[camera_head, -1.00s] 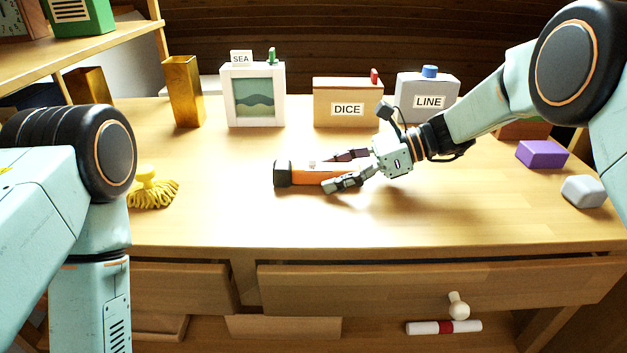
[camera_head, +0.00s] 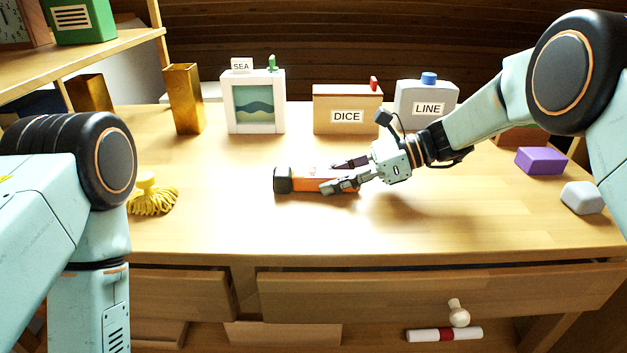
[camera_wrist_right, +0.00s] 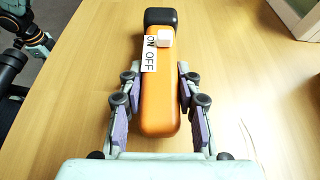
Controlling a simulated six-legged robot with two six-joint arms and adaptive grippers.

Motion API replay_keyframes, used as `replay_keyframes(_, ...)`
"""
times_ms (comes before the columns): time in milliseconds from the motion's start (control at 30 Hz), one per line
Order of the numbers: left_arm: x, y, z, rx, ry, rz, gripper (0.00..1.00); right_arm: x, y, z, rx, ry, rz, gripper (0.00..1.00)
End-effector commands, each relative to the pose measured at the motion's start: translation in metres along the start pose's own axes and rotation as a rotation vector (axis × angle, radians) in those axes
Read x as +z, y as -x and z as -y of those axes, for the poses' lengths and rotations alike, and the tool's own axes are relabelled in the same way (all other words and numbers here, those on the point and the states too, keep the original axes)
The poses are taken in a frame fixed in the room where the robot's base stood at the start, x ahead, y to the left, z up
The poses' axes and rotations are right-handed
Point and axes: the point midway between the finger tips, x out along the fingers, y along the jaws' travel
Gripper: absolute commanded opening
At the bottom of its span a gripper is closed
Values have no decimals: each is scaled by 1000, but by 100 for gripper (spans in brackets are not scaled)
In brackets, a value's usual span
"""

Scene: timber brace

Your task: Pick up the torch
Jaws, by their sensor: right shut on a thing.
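The torch (camera_head: 310,180) is an orange bar with a black head at its left end, lying on the wooden desk. My right gripper (camera_head: 348,174) comes in from the right and is shut on the torch's body. In the right wrist view the torch (camera_wrist_right: 160,105) runs between the two fingers of the right gripper (camera_wrist_right: 158,95). A white switch and an "ON OFF" label show on its top, near the black head. The left arm shows at the left, but its gripper is out of view.
Behind stand a white framed box (camera_head: 229,100) with a "SEA" sign, a "DICE" box (camera_head: 347,97) and a "LINE" container (camera_head: 410,90). A yellow brush (camera_head: 152,197) lies left. A purple block (camera_head: 541,160) and grey block (camera_head: 582,197) lie right. Drawers (camera_head: 430,290) are below.

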Motion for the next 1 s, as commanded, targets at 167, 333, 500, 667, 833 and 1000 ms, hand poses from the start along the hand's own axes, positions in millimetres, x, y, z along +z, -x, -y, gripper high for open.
replay_keyframes(167, 0, 0, 0, 0, 0, 0, 69, 1, 1, 0, -1, 1, 1, 0)
replay_keyframes(333, 0, 9, 0, 0, 0, 0, 69, 18, 8, 1, -2, 4, 1, 0)
replay_keyframes(500, 0, 25, 0, 0, 0, 0, 69, 50, 21, 1, -2, 4, 0, 0)
replay_keyframes(667, 0, 36, 0, 0, 0, 0, 69, 76, 32, 0, -1, 3, 1, 0)
replay_keyframes(833, 0, 41, 0, 0, 0, 0, 69, 91, 38, 0, -1, 1, 1, 0)
replay_keyframes(1000, 0, 42, 0, 0, 0, 0, 69, 93, 39, 0, 0, 0, 1, 0)
